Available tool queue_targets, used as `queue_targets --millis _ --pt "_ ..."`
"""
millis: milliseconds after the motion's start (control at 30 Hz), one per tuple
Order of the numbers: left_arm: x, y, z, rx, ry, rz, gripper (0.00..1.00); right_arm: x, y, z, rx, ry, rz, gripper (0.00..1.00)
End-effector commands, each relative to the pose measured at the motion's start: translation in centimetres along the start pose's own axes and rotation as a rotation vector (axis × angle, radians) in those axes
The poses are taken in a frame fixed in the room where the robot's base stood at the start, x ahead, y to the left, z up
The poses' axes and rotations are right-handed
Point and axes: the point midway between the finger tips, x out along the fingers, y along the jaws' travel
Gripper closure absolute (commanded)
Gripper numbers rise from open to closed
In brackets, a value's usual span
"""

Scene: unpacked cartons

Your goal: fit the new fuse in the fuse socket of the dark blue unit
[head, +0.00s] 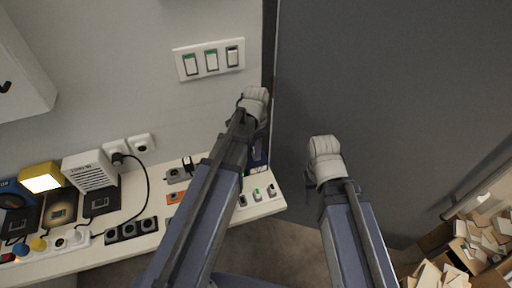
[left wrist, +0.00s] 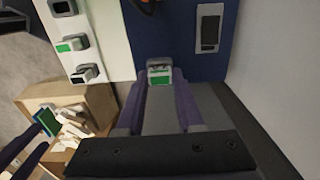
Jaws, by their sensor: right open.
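The dark blue unit (left wrist: 208,62) stands against the wall and fills the upper right of the left wrist view; in the head view it is mostly behind my left arm (head: 257,160).
Three small parts, one green-faced (left wrist: 73,45), lie on the white worktop (left wrist: 108,25) beside the unit. Sockets, a black cable (head: 147,185) and a lamp (head: 41,177) stand further left. Open cartons (head: 440,240) are at the lower right. A tall grey panel (head: 390,90) stands right of the unit.

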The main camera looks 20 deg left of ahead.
Motion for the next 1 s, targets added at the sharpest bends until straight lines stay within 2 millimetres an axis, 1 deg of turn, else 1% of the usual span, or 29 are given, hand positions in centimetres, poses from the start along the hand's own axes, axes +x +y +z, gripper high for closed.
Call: queue_targets --millis 33,300,667,867,1000 --pt "0.0 0.0 0.0 0.000 0.000 0.000 0.59 0.0 0.0 0.0 0.000 0.000 0.000 0.50" --pt "0.0 0.0 0.0 0.000 0.000 0.000 0.29 0.0 0.0 0.0 0.000 0.000 0.000 0.50" --pt "-0.3 0.0 0.0 0.000 0.000 0.000 0.29 -0.3 0.0 0.0 0.000 0.000 0.000 0.50" --pt "-1.8 0.0 0.0 0.000 0.000 0.000 0.29 -1.8 0.2 0.1 0.000 0.000 0.000 0.50" --pt "-3.5 0.0 0.0 0.000 0.000 0.000 0.29 -3.5 0.3 0.2 0.000 0.000 0.000 0.50"
